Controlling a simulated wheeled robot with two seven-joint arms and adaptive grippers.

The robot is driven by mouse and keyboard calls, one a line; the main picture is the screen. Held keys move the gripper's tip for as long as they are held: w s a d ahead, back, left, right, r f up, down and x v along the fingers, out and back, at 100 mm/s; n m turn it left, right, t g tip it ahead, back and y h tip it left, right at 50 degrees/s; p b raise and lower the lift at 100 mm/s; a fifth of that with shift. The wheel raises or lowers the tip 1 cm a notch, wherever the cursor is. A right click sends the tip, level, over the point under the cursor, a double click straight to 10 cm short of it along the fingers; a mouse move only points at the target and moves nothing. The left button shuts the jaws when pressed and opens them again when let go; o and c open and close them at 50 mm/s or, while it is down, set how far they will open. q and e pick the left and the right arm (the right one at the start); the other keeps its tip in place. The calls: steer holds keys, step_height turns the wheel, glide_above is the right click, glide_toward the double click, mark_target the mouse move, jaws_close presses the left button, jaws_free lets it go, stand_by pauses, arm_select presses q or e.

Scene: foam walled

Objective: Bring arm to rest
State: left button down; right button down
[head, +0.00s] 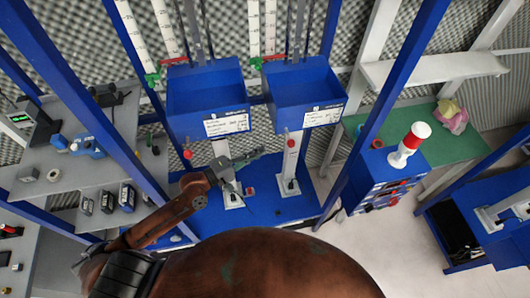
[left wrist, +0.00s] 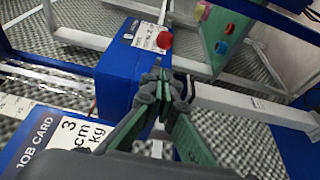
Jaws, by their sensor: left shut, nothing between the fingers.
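My left arm (head: 160,215) comes in from the lower left of the head view, reddish brown, and reaches over the blue bench. My left gripper (head: 252,157) is at its end, in front of the white posts below the two blue bins. In the left wrist view its grey and green fingers (left wrist: 163,88) are together, with nothing held between them. Behind them in that view is a blue box with a red knob (left wrist: 165,40). My right gripper is not in view.
Two blue bins (head: 205,95) (head: 308,85) with labels hang above the blue bench (head: 262,212). Grey shelves (head: 60,185) with small devices stand left. A red and white beacon (head: 409,145) stands on a blue cabinet at right. Blue uprights (head: 385,95) cross the scene. The floor at right is partly clear.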

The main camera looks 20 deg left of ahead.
arm_select(q)
steer(key=shift+s+a+r, duration=0.1)
steer(key=shift+s+a, duration=0.25)
stand_by(0.3)
